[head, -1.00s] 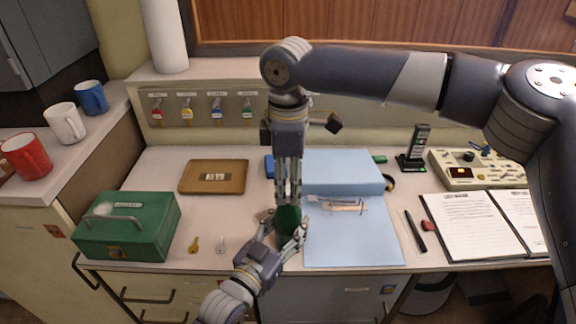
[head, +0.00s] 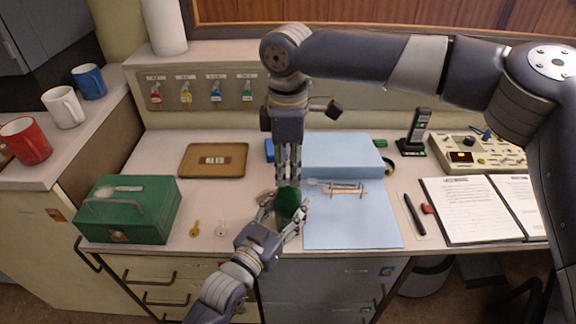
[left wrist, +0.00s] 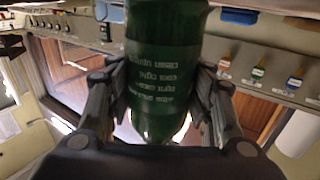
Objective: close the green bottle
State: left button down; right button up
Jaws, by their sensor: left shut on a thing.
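The green bottle (head: 287,203) is between the fingers of my left gripper (head: 284,216), near the front edge of the counter. In the left wrist view, the dark green bottle (left wrist: 163,85) with pale lettering is gripped by the left gripper's fingers (left wrist: 160,112) on both sides; the lettering looks upside down and one end is cut off by the frame's top edge. My right gripper (head: 288,182) points straight down over the bottle's top, its fingers close together. The fingers hide the bottle's mouth, and I cannot make out a cap.
A blue folder (head: 345,225) and blue block (head: 340,152) are close on the right. A key rack (head: 205,92) is behind.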

jog(key=shift+o, duration=1.4)
jog(key=shift+r, duration=0.1)
pick_arm(q)
jog(key=c, duration=0.7)
grip_release()
pick_arm(e)
notch_tip(320, 180, up, 12)
pick_arm(q)
jog(key=v, duration=1.2)
jog(key=shift+f, duration=0.1)
